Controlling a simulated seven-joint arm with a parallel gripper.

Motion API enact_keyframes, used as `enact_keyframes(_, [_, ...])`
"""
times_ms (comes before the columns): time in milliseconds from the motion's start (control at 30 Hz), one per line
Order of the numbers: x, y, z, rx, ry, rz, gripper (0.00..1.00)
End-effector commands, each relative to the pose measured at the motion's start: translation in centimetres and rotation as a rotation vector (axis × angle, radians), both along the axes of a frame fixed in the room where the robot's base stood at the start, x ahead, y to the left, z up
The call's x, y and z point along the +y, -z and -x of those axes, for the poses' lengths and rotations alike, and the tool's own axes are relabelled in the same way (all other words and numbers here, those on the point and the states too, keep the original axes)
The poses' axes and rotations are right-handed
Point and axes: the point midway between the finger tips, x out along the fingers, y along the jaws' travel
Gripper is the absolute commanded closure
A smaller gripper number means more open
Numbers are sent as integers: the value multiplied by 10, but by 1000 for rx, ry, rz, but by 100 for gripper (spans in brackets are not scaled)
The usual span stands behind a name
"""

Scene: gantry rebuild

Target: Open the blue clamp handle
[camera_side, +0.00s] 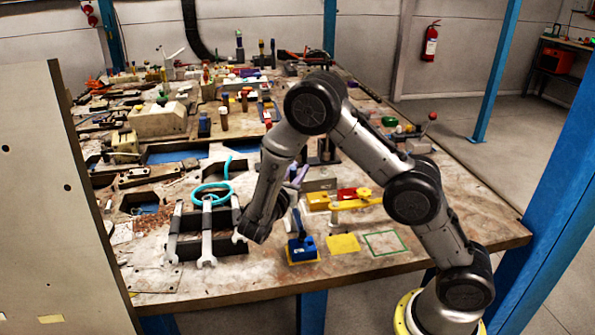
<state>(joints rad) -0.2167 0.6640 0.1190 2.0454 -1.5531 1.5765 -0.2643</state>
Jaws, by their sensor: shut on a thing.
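The blue clamp (302,249) stands near the front edge of the workbench, right of my wrist. Its blue handle (298,224) rises steeply from the base, nearly upright. My gripper (293,205) is at the top of this handle and shut on it. The fingers are small and partly hidden by my wrist link, so their exact contact with the handle is hard to see.
Wrenches on a black rack (207,247) and a teal ring (212,193) lie left of my wrist. A yellow clamp (350,203), a yellow square (343,244) and a green outline (385,243) lie to the right. The bench behind is crowded with tools.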

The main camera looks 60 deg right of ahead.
Motion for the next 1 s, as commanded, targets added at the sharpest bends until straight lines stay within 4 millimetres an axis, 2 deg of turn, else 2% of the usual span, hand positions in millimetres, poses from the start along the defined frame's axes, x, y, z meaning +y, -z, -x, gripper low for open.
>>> enact_keyframes(467, [-6,1,-7,66,-1,-74,100])
enact_keyframes(1000, [-33,22,-34,396,1,-410,100])
